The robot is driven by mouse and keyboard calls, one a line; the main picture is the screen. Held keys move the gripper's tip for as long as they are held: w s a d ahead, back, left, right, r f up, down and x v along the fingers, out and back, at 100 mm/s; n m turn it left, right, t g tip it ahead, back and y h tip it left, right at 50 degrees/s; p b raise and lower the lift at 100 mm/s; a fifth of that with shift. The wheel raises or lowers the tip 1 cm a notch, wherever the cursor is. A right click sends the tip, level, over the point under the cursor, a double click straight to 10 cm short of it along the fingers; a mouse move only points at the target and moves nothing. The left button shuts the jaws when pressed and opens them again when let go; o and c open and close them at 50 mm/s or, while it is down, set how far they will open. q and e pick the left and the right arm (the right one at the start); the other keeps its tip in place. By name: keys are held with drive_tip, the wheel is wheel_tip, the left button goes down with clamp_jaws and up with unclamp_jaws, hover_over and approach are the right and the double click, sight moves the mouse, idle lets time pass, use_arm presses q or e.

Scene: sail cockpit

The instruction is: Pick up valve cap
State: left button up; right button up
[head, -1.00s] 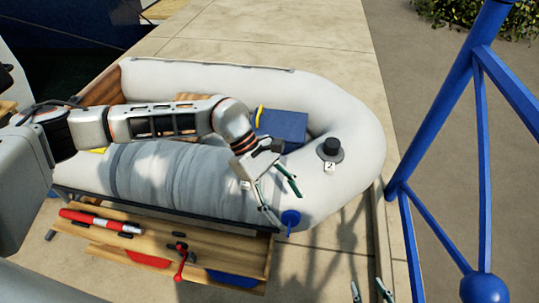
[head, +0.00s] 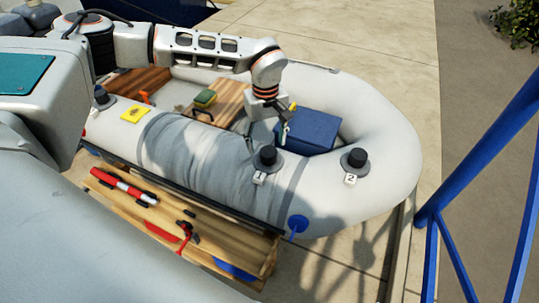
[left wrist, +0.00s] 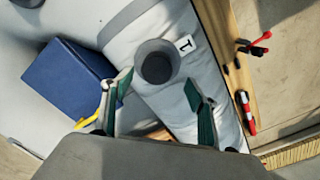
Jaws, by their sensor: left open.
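A black valve cap (head: 268,155) stands upright on a grey round base on the near tube of the inflatable boat, beside a tag marked 1. A second black cap (head: 357,157) stands by a tag marked 2, nearer the bow, and a third dark cap (head: 101,94) is at the far left. My left gripper (head: 268,128) is open and empty, just behind the cap by tag 1. In the left wrist view the cap by tag 1 (left wrist: 156,64) shows beyond and between the spread green fingertips (left wrist: 157,88). My right gripper is out of view.
A blue box (head: 308,132) sits inside the boat (head: 395,160) close to my left gripper. A green-topped sponge (head: 205,99) lies on a wooden seat. A blue fitting (head: 297,224) hangs at the near tube. A wooden bench (head: 170,215) with red tools stands in front. Blue posts (head: 490,165) rise at right.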

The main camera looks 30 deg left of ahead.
sight(269, 151)
use_arm(q)
drive_tip(key=f, duration=0.4)
drive_tip(key=shift+w+d+f+b, duration=0.1)
drive_tip(key=shift+d+f+b, duration=0.2)
drive_tip(key=shift+f, duration=0.1)
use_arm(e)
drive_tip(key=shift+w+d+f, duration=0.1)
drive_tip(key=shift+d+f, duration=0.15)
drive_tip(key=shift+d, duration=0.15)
use_arm(q)
drive_tip(key=shift+r, duration=0.1)
drive_tip(key=c, duration=1.1)
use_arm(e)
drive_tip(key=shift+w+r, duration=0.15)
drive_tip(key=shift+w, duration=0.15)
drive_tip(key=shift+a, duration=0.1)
